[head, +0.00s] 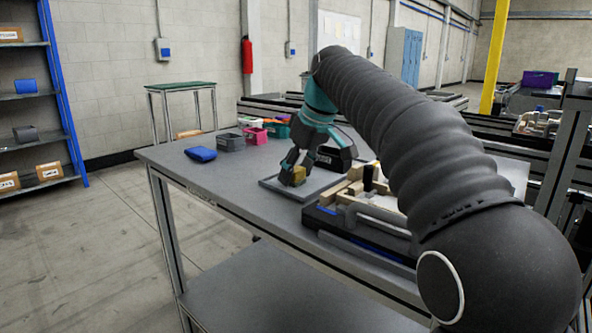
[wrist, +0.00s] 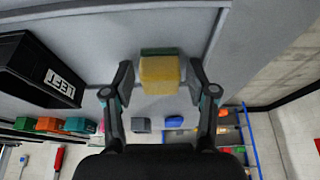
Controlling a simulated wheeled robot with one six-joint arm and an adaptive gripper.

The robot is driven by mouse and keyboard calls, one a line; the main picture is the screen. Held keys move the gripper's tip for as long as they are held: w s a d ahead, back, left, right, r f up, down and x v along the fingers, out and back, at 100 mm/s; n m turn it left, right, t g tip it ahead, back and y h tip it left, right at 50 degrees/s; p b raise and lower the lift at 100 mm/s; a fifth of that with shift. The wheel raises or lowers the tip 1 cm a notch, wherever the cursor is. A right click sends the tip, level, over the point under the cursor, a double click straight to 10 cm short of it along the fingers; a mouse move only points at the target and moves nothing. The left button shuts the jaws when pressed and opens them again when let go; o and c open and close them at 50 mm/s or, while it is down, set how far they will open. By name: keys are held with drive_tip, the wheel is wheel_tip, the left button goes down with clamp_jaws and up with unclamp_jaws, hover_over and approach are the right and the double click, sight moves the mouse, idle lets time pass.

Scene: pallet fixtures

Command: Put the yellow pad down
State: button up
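The yellow pad (head: 299,174), with a green layer along one side, is at the flat grey tray (head: 272,186) on the table. In the wrist view the yellow pad (wrist: 160,74) sits between the fingertips of my gripper (wrist: 160,82). A narrow gap shows on each side of it, so the fingers are open and look clear of it. In the head view my gripper (head: 292,170) points down over the tray and partly hides the pad. The pad seems to rest on the tray surface, though its underside is hidden.
A black box marked LEFT (wrist: 40,75) stands close beside the tray. A fixture with wooden blocks (head: 345,190) is at the right of the tray. A blue object (head: 200,154), a grey bin (head: 230,142) and a pink bin (head: 255,136) stand farther back. The table's left front is clear.

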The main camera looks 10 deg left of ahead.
drive_tip(key=p+v, duration=0.2)
drive_tip(key=v, duration=1)
drive_tip(key=shift+r, duration=0.15)
